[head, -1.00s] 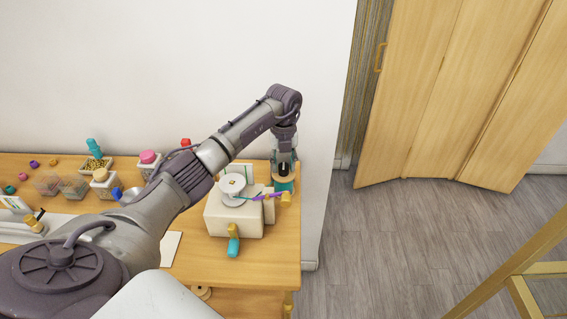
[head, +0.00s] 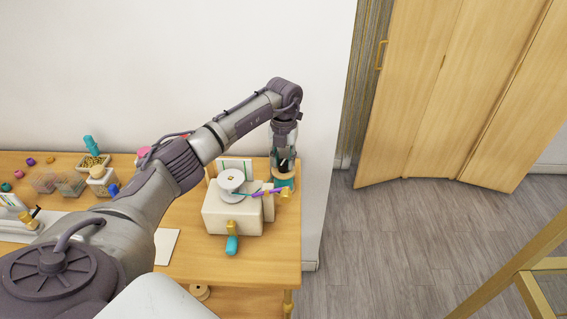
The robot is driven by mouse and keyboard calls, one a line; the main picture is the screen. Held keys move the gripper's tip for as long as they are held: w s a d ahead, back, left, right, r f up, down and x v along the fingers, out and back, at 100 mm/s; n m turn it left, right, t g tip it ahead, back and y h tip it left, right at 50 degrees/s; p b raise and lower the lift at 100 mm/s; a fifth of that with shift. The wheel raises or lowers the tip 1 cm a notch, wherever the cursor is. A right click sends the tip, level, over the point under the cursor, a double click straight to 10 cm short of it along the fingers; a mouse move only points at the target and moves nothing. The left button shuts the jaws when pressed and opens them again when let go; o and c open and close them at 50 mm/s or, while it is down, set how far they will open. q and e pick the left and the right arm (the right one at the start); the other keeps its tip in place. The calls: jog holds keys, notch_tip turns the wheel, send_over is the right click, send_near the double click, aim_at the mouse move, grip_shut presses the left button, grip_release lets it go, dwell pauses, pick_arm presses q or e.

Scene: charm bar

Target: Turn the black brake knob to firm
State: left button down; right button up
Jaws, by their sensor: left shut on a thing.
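My left gripper (head: 284,161) points down at the back right of the table, over a teal and wood-coloured round post (head: 284,182). It is shut on a small dark piece at the top of the post, which seems to be the black brake knob; its fingers hide most of it, and I cannot read its setting. A cream box-shaped device (head: 225,215) stands just left of the post, with a white spool (head: 231,181) on top and a teal-handled crank (head: 232,244) in front. My right gripper does not show.
A purple strip (head: 266,192) with yellow ends lies between device and post. Several small containers (head: 97,180) and loose charms stand at the left of the wooden table (head: 270,258). The white wall is close behind. Floor is free right of the table.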

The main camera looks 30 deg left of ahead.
pick_arm(q)
jog(key=m+b, duration=0.1)
jog(key=m, duration=0.2)
jog(key=shift+m+b, duration=0.35)
jog(key=shift+m, duration=0.05)
jog(key=m+b, duration=0.1)
jog(key=m, duration=0.2)
jog(key=shift+m, duration=0.3)
jog(key=m+b, duration=0.1)
jog(key=m, duration=0.2)
jog(key=shift+m+b, duration=0.45)
jog(key=shift+m, duration=1.05)
jog(key=shift+r, duration=0.1)
jog(key=c, duration=0.8)
grip_release()
jog(key=shift+d, duration=0.1)
